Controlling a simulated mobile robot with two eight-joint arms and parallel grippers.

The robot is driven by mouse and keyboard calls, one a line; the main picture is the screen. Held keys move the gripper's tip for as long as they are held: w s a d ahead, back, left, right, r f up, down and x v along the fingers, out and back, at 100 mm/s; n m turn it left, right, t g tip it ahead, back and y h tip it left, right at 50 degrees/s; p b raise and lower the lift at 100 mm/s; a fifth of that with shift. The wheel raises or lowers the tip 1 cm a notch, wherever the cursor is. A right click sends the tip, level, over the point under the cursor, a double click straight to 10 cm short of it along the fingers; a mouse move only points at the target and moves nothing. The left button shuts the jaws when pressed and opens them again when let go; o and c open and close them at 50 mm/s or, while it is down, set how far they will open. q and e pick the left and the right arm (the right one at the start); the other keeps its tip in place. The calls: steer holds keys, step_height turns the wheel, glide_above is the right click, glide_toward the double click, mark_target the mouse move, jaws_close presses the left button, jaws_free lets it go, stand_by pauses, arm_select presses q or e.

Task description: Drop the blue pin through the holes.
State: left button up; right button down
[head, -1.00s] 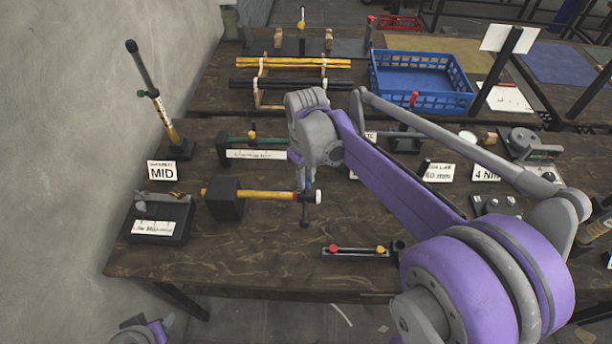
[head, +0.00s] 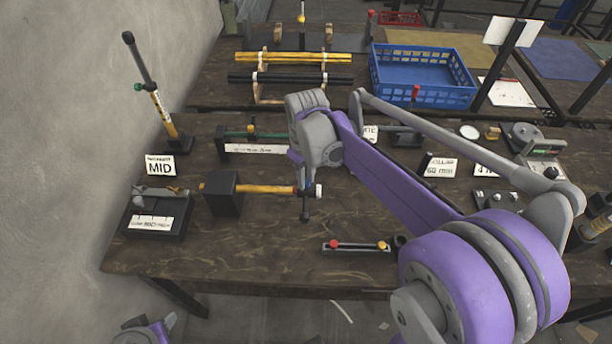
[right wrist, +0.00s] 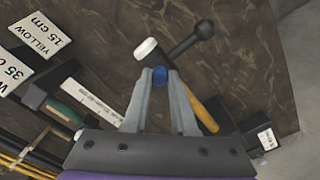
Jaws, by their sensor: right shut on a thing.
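My right gripper (head: 304,190) is shut on a small blue pin (right wrist: 160,75), whose end shows between the fingertips in the right wrist view. In the head view the pin is too small to make out. The gripper is by the right end of a yellow rod (head: 265,189) that comes out of a black block (head: 224,196). At that end are a white tip (head: 318,190) and a dark knobbed bar (right wrist: 195,38). I cannot tell whether the pin touches them, and no holes are clearly visible. Part of my left arm (head: 145,331) shows at the bottom left.
A bar with red and yellow knobs (head: 357,246) lies to the front right. A MID sign (head: 160,166) and a small labelled fixture (head: 155,220) stand to the left. A blue crate (head: 420,93) is behind. The table front, left of the knobbed bar, is clear.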

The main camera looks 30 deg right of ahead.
steer(key=shift+f, duration=0.2)
steer(key=c, duration=1.2)
jaws_free()
steer(key=o, duration=0.6)
steer(key=shift+c, duration=0.2)
steer(key=shift+r, duration=0.1)
step_height(320, 180, up, 11)
steer(key=shift+f+p, duration=0.2)
steer(key=shift+p, duration=0.1)
steer(key=s+a+f+m+t, duration=0.1)
steer(key=s+a+f+t, duration=0.1)
steer(key=s+f, duration=0.4)
steer(key=s+a+f+m+t, duration=0.1)
steer(key=s+a+f+t, duration=0.2)
steer(key=s, duration=0.6)
step_height(320, 180, down, 4)
steer(key=shift+s+a+r+m, duration=0.2)
steer(key=shift+s+a+m, duration=0.1)
steer(key=shift+a, duration=0.65)
